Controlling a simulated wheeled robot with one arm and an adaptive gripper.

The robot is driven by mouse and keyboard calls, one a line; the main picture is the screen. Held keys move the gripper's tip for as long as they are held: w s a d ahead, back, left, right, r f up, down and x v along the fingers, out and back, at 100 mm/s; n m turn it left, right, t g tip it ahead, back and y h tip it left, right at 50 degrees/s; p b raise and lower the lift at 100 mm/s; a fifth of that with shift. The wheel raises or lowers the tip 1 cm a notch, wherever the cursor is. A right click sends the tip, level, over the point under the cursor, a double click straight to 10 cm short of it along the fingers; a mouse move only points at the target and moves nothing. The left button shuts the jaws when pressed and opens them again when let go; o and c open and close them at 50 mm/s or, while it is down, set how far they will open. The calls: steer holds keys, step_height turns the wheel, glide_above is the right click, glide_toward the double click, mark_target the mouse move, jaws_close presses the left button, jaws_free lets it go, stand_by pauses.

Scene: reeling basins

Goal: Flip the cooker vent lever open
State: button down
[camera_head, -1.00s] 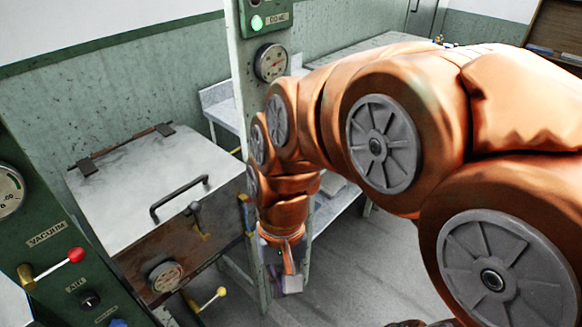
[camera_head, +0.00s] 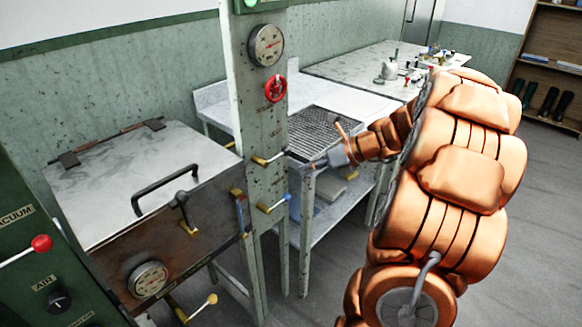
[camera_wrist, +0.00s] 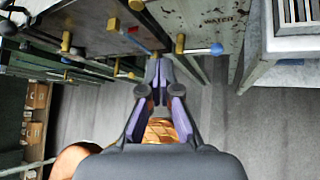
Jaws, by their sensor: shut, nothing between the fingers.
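The cooker (camera_head: 120,185) is a metal box with a pale hinged lid at the left of the head view. On its front is a dark lever (camera_head: 181,203) with a brass fitting, standing roughly upright below the lid handle; no label shows that it is the vent lever. My gripper (camera_head: 318,164) is right of the green post, apart from the cooker. In the wrist view its fingers (camera_wrist: 160,72) meet at the tips, shut and empty. A blue-knobbed lever (camera_wrist: 214,49) lies close to the fingertips there.
The green post (camera_head: 262,240) stands between cooker and gripper, with a gauge, a red handwheel (camera_head: 275,88) and projecting levers (camera_head: 273,204). A red-knobbed lever (camera_head: 40,244) is on the left panel. A bench with a grate (camera_head: 335,130) is behind my gripper. Floor is open at right.

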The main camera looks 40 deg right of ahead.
steer(key=d, duration=0.1)
steer(key=d+m, duration=0.1)
steer(key=d+m+t, duration=0.1)
steer(key=d, duration=0.1)
steer(key=shift+f+h, duration=0.25)
steer(key=shift+h, duration=0.05)
steer(key=shift+f, duration=0.1)
steer(key=x, duration=1)
steer(key=r, duration=0.1)
steer(key=w+d+r, duration=0.1)
steer(key=r, duration=0.1)
steer(key=shift+w+d+r, duration=0.2)
steer(key=shift+w, duration=0.15)
steer(key=shift+r+p, duration=0.1)
steer(key=shift+p, duration=0.2)
